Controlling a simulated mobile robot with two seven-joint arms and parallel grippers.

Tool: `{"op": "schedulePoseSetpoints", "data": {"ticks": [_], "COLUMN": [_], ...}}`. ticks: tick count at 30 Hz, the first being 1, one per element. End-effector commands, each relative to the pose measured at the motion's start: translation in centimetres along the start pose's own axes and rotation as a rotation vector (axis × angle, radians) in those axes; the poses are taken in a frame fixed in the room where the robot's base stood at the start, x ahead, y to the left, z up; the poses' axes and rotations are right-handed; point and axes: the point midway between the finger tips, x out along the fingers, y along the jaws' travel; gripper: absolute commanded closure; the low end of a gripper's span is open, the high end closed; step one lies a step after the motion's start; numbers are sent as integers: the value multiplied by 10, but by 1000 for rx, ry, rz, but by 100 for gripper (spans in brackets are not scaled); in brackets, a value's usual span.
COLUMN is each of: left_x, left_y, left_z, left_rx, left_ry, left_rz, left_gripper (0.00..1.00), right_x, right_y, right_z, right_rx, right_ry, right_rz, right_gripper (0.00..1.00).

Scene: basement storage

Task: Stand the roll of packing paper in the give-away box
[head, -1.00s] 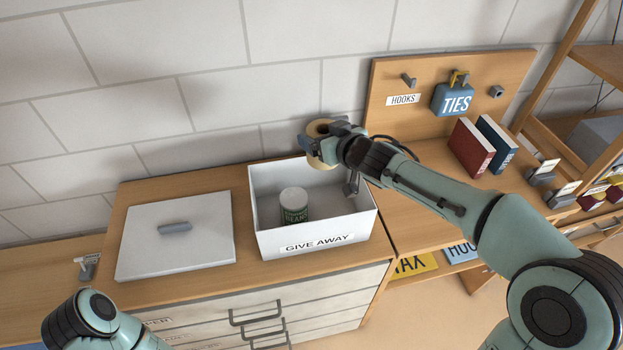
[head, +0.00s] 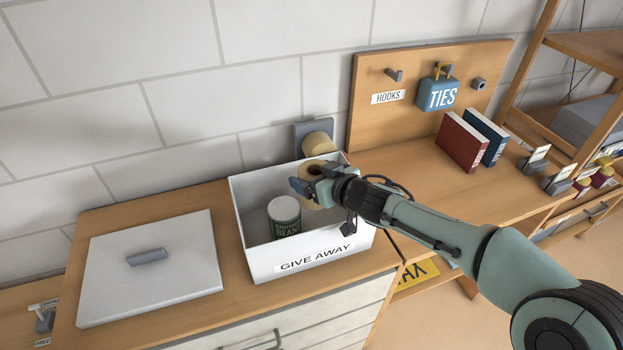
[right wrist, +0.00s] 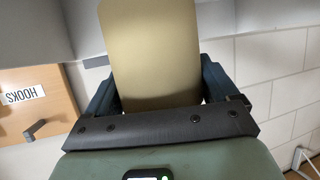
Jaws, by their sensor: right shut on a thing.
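The roll of packing paper (head: 312,204), tan with a dark hole in its upper end, is held by my right gripper (head: 308,184). It is roughly upright, at the back right of the white give-away box (head: 318,258). Its lower part shows against the box's inside; I cannot tell whether it touches the floor. In the right wrist view the roll (right wrist: 152,55) fills the gap between both fingers. A green-and-white can of beans (head: 285,216) stands in the box, left of the roll. My left gripper is out of view.
A white lid with a grey handle (head: 148,257) lies on the cabinet top left of the box. Behind the box, a tan roll sits on a grey wall holder (head: 301,135). A hook board (head: 430,90) and two books (head: 462,142) stand to the right.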

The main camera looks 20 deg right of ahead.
Motion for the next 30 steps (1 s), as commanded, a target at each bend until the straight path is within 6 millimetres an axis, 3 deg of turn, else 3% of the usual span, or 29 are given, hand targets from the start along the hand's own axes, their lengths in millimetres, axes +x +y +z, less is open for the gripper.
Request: {"op": "schedulePoseSetpoints", "data": {"ticks": [18,19,20,30], "left_x": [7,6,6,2], "left_y": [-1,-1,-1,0], "left_z": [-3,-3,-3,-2], "left_rx": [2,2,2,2], "left_ry": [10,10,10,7], "left_rz": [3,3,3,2], "left_gripper": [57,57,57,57], "right_x": [4,4,4,2], "right_y": [0,0,0,0], "right_z": [9,9,9,3], "right_rx": [0,0,0,-1], "right_ry": [2,1,1,2], "right_rz": [1,1,1,1], "right_gripper": [48,9,0,0]}}
